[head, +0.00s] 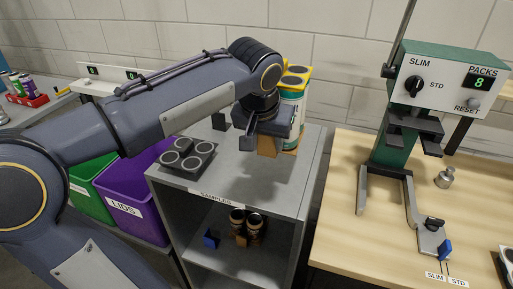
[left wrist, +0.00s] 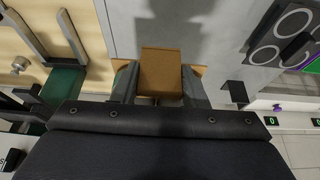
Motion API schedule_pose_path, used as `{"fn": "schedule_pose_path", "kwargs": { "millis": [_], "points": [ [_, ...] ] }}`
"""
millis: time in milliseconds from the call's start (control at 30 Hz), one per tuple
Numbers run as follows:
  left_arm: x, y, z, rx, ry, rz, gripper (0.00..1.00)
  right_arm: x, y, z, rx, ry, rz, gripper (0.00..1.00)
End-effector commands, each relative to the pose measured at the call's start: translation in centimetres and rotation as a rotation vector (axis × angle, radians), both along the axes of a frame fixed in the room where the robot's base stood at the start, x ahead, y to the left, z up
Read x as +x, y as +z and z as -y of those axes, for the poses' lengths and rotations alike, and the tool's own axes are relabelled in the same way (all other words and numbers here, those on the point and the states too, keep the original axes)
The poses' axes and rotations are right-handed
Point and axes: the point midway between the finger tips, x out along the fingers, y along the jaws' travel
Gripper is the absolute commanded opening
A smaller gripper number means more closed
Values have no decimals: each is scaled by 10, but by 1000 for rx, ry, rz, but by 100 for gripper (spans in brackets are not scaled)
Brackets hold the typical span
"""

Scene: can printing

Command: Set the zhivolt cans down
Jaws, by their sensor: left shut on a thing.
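My left gripper (head: 268,138) is over the grey shelf unit's top (head: 228,165), shut on a tan-brown block (left wrist: 161,70). The block also shows below the fingers in the head view (head: 267,146). Right behind the gripper stand upright cans with white and teal sides in a yellow carrier (head: 292,108). The gripper partly hides them, and I cannot read their name or tell whether the block is joined to them. In the left wrist view these cans are hidden. My right gripper is out of view.
A dark tray with round recesses (head: 187,159) lies on the shelf top at the left. Dark cans (head: 246,224) stand on the lower shelf. Purple (head: 137,207) and green bins (head: 92,186) are at the left. A green-and-white machine (head: 447,83) stands on the wooden table (head: 350,183) at the right.

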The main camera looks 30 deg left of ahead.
Motion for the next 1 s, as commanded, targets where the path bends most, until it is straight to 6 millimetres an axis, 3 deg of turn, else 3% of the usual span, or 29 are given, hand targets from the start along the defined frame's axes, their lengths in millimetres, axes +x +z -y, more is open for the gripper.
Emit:
{"fn": "schedule_pose_path", "kwargs": {
  "millis": [133, 400, 567, 800, 1000],
  "points": [
    [28, -16, -26, 1, 6, -4, 16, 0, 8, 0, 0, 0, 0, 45],
    [54, -60, -48, 1, 1, -2, 16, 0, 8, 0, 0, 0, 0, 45],
    [60, -69, -52, 0, 0, -2, 16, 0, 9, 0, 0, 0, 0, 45],
    [64, -101, -56, 0, -1, -2, 16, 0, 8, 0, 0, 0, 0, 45],
    [64, -106, -56, -1, 0, 1, 16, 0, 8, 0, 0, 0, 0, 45]
  ]
}}
